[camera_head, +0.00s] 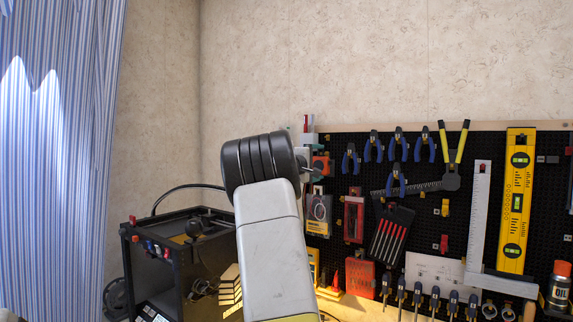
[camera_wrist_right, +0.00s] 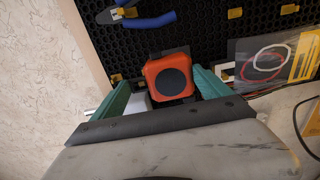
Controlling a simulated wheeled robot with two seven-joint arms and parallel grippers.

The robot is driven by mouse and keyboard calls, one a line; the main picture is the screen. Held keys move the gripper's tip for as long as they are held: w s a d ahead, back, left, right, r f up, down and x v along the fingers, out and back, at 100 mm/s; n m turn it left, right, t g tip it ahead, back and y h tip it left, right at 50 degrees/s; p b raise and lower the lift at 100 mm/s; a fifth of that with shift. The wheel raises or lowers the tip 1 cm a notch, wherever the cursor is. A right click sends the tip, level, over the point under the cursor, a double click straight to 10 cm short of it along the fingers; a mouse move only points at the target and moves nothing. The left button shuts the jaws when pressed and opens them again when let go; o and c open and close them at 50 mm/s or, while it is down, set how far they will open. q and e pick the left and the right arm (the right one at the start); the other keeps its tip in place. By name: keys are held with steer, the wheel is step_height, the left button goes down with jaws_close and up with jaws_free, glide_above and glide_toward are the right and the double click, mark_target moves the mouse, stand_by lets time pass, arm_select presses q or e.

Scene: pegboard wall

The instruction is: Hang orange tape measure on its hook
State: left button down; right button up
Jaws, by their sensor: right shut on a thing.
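The orange tape measure (camera_wrist_right: 172,77), with a dark round centre, sits between the teal fingers of my right gripper (camera_wrist_right: 162,92) in the right wrist view. The gripper is shut on it and holds it close to the black pegboard (camera_wrist_right: 203,52). In the head view the orange tape measure (camera_head: 321,166) shows just right of my right wrist, at the board's upper left. My arm hides most of the right gripper there. Yellow hooks (camera_wrist_right: 235,13) show on the board; I cannot tell which is the tape's, or whether the tape touches one. My left gripper is not in view.
Blue-handled pliers (camera_wrist_right: 145,18) hang beside the tape measure. A clear pack with coloured wires (camera_wrist_right: 262,65) hangs on its other side. The board holds many tools, including a yellow level (camera_head: 516,200). A black 3D-printer-like machine (camera_head: 180,250) stands left of my arm.

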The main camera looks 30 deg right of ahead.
steer(key=shift+x, duration=1.05)
steer(key=shift+d+f, duration=0.15)
steer(key=shift+f, duration=0.4)
steer(key=o, duration=1.4)
steer(key=shift+f, duration=0.1)
